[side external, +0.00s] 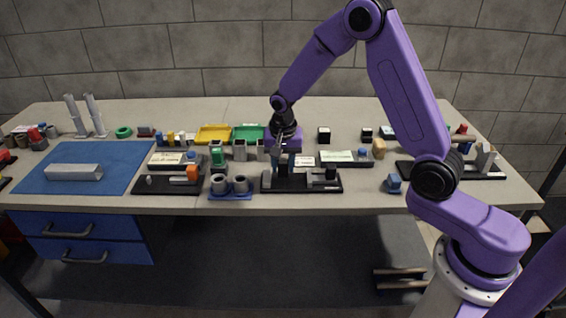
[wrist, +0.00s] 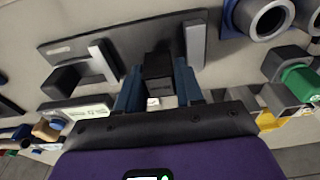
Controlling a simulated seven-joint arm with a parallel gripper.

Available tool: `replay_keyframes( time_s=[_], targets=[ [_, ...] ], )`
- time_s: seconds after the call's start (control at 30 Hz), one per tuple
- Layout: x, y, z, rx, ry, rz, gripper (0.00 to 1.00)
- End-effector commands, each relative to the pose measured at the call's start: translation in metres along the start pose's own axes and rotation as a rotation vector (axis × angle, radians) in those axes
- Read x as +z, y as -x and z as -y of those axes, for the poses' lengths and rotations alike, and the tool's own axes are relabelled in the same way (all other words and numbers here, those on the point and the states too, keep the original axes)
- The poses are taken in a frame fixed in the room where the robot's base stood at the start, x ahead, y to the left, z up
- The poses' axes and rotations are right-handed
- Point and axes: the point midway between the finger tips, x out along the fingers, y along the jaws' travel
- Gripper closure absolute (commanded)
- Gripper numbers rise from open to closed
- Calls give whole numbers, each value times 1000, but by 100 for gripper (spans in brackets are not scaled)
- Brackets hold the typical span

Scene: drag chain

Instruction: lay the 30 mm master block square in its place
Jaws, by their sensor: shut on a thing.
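My gripper (side external: 283,164) points down over the left part of a black base plate (side external: 302,188) near the table's front edge. In the wrist view my gripper (wrist: 158,98) has its two blue-grey fingers closed on a dark block (wrist: 158,68), one on each side. The block also shows between the fingertips in the side view (side external: 283,172). It looks upright, low over or on the plate (wrist: 130,32); I cannot tell whether it touches. A pale upright bar (wrist: 195,45) stands close beside it. Any size mark on the block is unreadable.
The plate also carries a pale bar (wrist: 103,60) and a dark block (wrist: 68,78). A blue holder with grey rings (side external: 230,192) stands left of the plate. Black cubes (side external: 324,134) stand behind. A blue mat (side external: 120,165) with a grey bar lies far left.

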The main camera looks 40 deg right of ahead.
Motion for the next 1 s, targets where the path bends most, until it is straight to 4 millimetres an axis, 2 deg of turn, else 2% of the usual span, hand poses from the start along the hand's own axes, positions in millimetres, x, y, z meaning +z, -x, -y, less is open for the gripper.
replay_keyframes(
  time_s=[1.0],
  targets=[
    [2, -17, 0, 0, 0, 0, 100]
  ],
)
